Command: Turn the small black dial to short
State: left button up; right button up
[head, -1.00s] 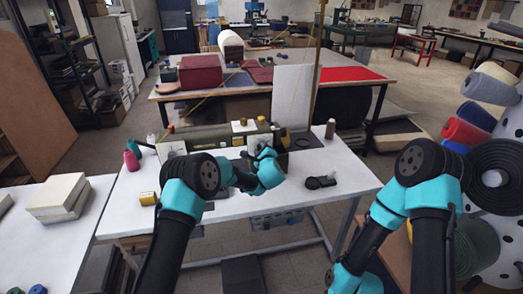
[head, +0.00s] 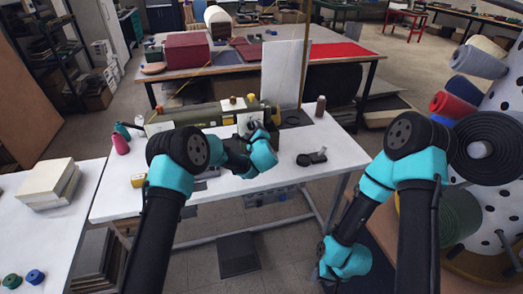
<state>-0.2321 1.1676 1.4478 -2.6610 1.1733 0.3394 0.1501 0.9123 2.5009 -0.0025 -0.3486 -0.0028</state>
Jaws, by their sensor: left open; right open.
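An olive-green machine (head: 190,116) with a pale panel (head: 249,122) stands along the back of the white table (head: 215,195). My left gripper (head: 257,127) is open at the machine's right part, in front of the pale panel. The small black dial cannot be made out; the gripper and wrist cover part of that area. Whether the gripper touches anything is too small to tell. My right gripper (head: 321,252) is open and low at the right, off the table's front right, partly hidden by its own wrist.
A black object (head: 312,157) lies on the table's right side, and a dark bottle (head: 320,106) stands behind it. A pink bottle (head: 121,144) and a yellow box (head: 138,180) are at the left. A perforated rack of rolls (head: 490,190) stands at the right.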

pick_arm(q)
jog(key=v, duration=1.4)
jog(key=shift+s, duration=0.25)
